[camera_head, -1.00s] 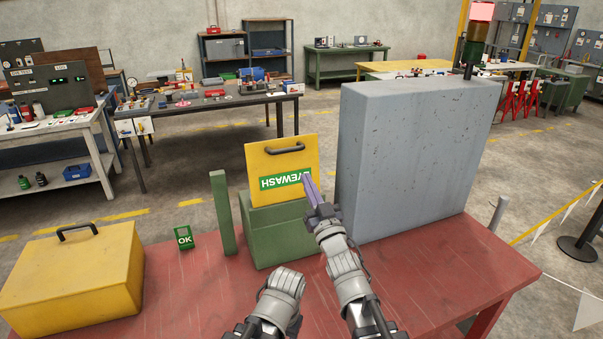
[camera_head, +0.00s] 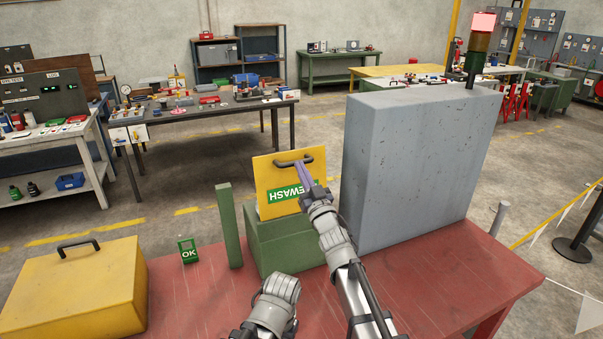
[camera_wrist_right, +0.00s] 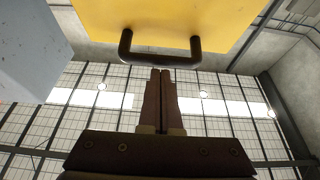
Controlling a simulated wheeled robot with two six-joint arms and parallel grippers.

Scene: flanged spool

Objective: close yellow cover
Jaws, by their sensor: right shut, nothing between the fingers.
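The yellow cover (camera_head: 273,178) stands up, tilted, above the green box (camera_head: 285,246) on the red table. In the right wrist view the shut fingertips (camera_wrist_right: 161,73) lie just short of the handle (camera_wrist_right: 160,55); contact cannot be told. My left gripper is not in view.
A large grey block (camera_head: 405,170) stands right of the green box. A thin green post (camera_head: 229,225) stands left of it, with a small OK sign (camera_head: 188,251) beyond. A yellow case (camera_head: 75,290) is at the left. The red table (camera_head: 430,285) is bare at front right.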

